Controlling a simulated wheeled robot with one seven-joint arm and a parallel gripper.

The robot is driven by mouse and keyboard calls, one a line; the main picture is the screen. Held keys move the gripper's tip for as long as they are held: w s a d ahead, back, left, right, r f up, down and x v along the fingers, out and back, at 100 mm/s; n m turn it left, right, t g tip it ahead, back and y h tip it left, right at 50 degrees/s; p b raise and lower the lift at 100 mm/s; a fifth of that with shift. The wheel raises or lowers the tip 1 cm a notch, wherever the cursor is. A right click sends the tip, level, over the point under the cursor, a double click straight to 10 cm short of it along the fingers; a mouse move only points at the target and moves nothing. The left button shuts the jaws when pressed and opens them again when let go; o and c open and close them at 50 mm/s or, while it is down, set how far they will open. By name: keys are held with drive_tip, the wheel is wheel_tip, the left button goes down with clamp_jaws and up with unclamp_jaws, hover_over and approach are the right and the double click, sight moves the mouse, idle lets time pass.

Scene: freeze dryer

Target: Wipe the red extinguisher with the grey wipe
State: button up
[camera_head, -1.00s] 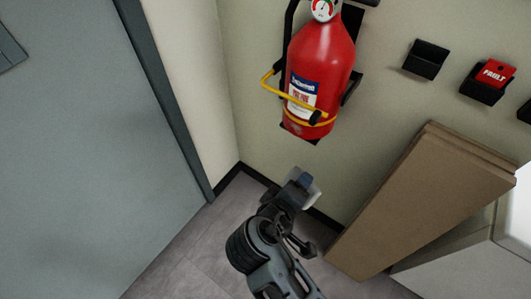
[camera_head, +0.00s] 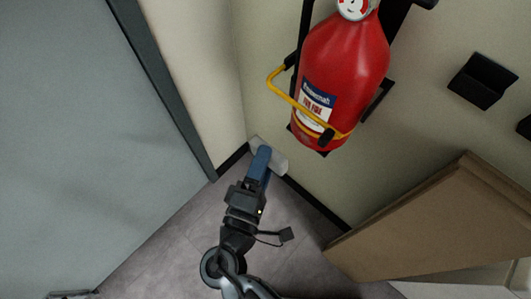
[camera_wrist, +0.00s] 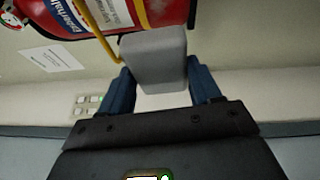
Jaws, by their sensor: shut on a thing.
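The red extinguisher (camera_head: 345,65) hangs upright on the wall in the head view, with a blue and white label and a yellow strap around its lower part. Its lower part also shows at the top of the wrist view (camera_wrist: 165,12). My gripper (camera_wrist: 155,85) is shut on the grey wipe (camera_wrist: 153,50), a block-shaped pad held between two blue fingers. In the head view the wipe (camera_head: 278,160) shows pale at the gripper's tip, lower left of the extinguisher. A clear gap between wipe and extinguisher shows in the head view.
A black wall holder (camera_head: 482,80) is right of the extinguisher. A grey door (camera_head: 90,140) fills the left. Grey floor lies below, with a dark skirting along the wall.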

sight(307, 137)
drive_tip(key=shift+w+d+p, duration=0.25)
drive_tip(key=shift+w+d, duration=0.65)
drive_tip(key=shift+w, duration=0.2)
drive_tip(key=shift+w+d+p, duration=0.25)
drive_tip(key=shift+w+d, duration=0.6)
drive_tip(key=shift+w, duration=0.25)
drive_tip(key=shift+w+d, duration=0.55)
drive_tip(key=shift+w, duration=0.15)
drive_tip(key=shift+s+d, duration=1.3)
drive_tip(key=shift+d, duration=0.3)
drive_tip(key=shift+w+b, duration=0.15)
drive_tip(key=shift+b, duration=0.2)
drive_tip(key=shift+w, duration=0.1)
drive_tip(key=shift+w+a+b, duration=0.4)
drive_tip(key=shift+w+a, duration=0.15)
drive_tip(key=shift+a, duration=0.25)
drive_tip(key=shift+w+a+b, duration=0.35)
drive_tip(key=shift+w+a, duration=0.15)
drive_tip(key=shift+a, duration=0.3)
